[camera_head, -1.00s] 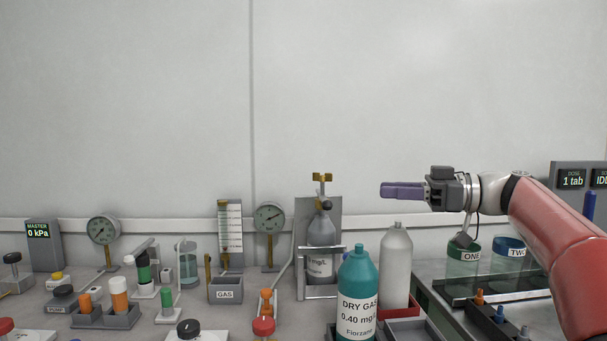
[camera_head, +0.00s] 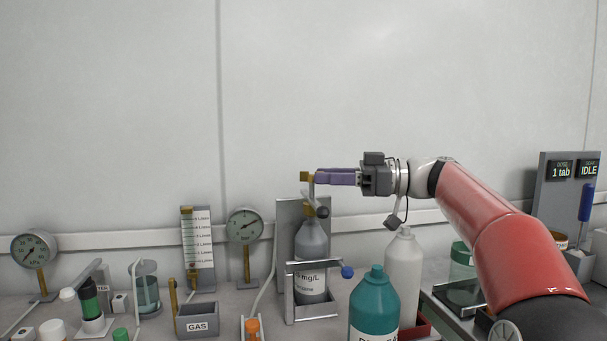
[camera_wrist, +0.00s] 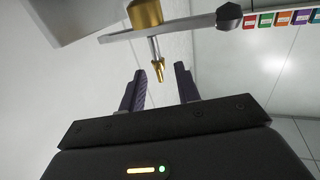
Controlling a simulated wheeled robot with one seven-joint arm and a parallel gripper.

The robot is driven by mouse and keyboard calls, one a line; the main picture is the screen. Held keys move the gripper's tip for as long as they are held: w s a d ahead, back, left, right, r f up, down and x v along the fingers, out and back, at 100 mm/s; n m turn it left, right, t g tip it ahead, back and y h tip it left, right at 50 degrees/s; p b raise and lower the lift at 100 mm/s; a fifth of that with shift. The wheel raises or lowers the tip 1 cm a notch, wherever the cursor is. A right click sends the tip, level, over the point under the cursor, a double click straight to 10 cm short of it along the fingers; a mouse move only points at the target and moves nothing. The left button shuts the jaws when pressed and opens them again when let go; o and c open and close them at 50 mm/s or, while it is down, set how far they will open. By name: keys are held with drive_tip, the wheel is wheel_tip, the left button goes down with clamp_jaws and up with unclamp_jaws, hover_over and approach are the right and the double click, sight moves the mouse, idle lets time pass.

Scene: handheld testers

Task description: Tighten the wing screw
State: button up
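The wing screw (camera_head: 304,176) is a brass wing on a thin grey stem above the neck of the grey gas bottle (camera_head: 311,245). My gripper (camera_head: 318,177) comes in level from the right at the wing's height, and its purple fingers hide the right part of it. In the wrist view my gripper (camera_wrist: 160,88) is open, with a clear gap between its fingers. The brass wing (camera_wrist: 158,68) shows nearly edge-on in line with that gap, a little left of its middle. I cannot tell whether a finger touches it.
A metal frame with a blue knob (camera_head: 347,272) holds the bottle against a grey backplate. A teal bottle (camera_head: 374,305) and a white bottle (camera_head: 403,270) stand below my arm. A gauge (camera_head: 244,225) and a flow scale (camera_head: 198,238) stand to the left. The space above is clear.

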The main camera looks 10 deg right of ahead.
sight(306, 176)
drive_tip(key=shift+x, duration=2.3)
drive_tip(key=shift+c, duration=0.3)
clamp_jaws()
